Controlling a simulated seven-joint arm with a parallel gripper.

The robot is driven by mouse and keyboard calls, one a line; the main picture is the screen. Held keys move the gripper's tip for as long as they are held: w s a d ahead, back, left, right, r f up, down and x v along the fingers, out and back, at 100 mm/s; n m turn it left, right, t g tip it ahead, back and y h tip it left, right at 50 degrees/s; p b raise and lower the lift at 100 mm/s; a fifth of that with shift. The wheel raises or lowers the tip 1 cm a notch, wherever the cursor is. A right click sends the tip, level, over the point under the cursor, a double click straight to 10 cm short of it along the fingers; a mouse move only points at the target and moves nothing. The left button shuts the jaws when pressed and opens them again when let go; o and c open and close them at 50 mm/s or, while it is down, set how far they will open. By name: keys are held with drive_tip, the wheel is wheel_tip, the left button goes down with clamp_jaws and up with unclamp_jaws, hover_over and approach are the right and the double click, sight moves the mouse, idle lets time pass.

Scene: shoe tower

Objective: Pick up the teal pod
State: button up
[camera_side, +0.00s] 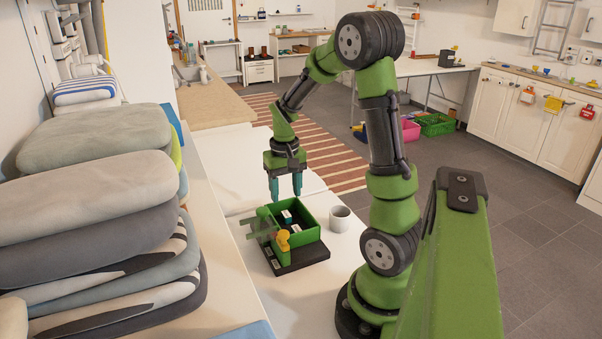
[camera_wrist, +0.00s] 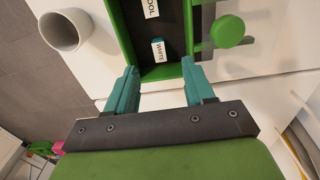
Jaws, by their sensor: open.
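A small teal pod with a white label reading "WHITE" (camera_wrist: 158,50) lies inside the green box (camera_wrist: 121,36), near the wall closest to my gripper in the wrist view. In the side view a small teal and white piece (camera_side: 286,217) shows inside the green box (camera_side: 307,232); I take it to be the same pod. My gripper (camera_side: 286,197) points down above the box, its two teal fingers apart with nothing between them. In the wrist view the gripper (camera_wrist: 160,72) is short of the pod, roughly lined up with it. A second label, reading "COOL" (camera_wrist: 151,8), is cut off by the frame.
A grey-white cup (camera_side: 340,218) stands right of the box; the wrist view shows it too (camera_wrist: 65,31). A yellow-orange piece (camera_side: 283,240) is at the box's front, and a round green knob (camera_wrist: 228,31) beside it. Stacked cushions (camera_side: 100,200) fill the left.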

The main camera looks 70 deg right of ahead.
sight(286, 214)
drive_tip(key=shift+w+d+f, duration=0.1)
drive_tip(key=shift+f, duration=1.65)
drive_tip(key=shift+d+f, duration=0.1)
drive_tip(key=shift+f, duration=1.65)
clamp_jaws()
